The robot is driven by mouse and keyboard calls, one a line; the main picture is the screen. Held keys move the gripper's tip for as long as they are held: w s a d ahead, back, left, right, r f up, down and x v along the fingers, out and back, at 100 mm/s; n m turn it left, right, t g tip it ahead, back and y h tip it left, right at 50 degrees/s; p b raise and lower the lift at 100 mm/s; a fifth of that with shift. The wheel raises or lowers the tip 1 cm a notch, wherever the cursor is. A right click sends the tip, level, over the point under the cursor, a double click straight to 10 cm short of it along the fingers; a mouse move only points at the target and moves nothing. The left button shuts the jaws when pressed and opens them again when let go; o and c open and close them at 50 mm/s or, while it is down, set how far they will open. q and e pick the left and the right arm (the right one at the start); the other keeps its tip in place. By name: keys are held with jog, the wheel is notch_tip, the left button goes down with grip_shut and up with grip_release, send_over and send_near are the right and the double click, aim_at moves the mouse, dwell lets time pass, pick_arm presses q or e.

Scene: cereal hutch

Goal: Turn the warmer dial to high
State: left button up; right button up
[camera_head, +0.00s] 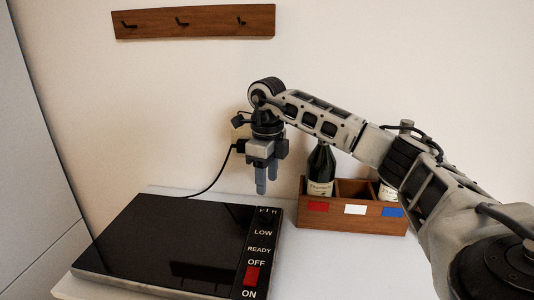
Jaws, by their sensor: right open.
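The warmer (160,238) is a flat black plate with a pale front edge, lying on the white counter. Its control strip (257,247) runs along the right side, with the labels LOW, READY, OFF and ON. A red switch (252,275) sits between OFF and ON. At the strip's far end are small pale marks (268,211), too small to read; I cannot make out the dial or its setting. My right gripper (266,183) points down, open and empty, above the far end of the strip. My left gripper is out of view.
A wooden crate (352,224) with red, white and blue tags stands to the right, holding a dark bottle (321,172) and another bottle partly behind my right arm. A hook rack (194,22) is on the wall. The counter (335,265) is clear right of the warmer.

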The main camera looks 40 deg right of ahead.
notch_tip(320, 180, up, 7)
dwell(0.8)
